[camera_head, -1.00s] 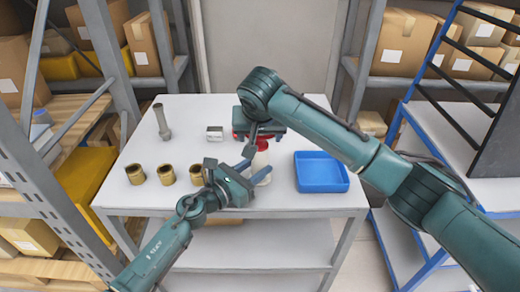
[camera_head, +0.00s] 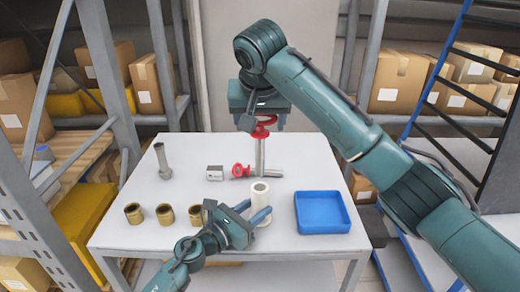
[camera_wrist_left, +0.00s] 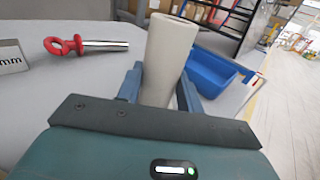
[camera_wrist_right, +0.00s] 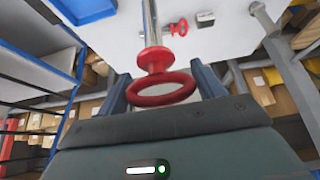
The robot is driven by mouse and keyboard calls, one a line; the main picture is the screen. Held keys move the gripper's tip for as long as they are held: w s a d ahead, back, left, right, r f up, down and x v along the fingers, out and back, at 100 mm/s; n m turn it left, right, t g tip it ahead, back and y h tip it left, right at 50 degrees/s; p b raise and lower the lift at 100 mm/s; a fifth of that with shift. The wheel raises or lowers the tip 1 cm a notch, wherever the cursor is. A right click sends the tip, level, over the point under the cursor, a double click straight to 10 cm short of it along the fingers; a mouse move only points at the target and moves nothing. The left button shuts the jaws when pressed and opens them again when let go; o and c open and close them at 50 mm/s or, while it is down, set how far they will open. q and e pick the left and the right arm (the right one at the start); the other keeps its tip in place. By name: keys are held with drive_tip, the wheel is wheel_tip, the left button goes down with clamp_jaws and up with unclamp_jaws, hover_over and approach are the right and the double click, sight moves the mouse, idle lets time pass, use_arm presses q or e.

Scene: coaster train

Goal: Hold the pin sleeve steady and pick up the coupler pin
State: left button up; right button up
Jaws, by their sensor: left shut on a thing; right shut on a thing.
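A coupler pin with a red ring handle (camera_head: 265,121) and a metal shaft hangs upright from my right gripper (camera_head: 260,126), which is shut on the ring. The right wrist view shows the red ring and collar (camera_wrist_right: 162,89) between the fingers. The off-white pin sleeve (camera_head: 261,205) stands upright on the table. My left gripper (camera_head: 253,212) is shut around it; it also shows between the fingers in the left wrist view (camera_wrist_left: 168,62). The pin's whole shaft shows, and its lower end appears clear above the sleeve's open top.
A second red-handled pin (camera_head: 240,170) lies on the table beside a small labelled block (camera_head: 215,173). A blue tray (camera_head: 325,228) is right of the sleeve. Several brass rings (camera_head: 165,215) stand at the left front. A grey bolt-like part (camera_head: 163,160) stands at the back left.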

drive_tip(key=shift+r, duration=2)
use_arm(q)
drive_tip(key=o, duration=1.1)
drive_tip(key=shift+a, duration=0.1)
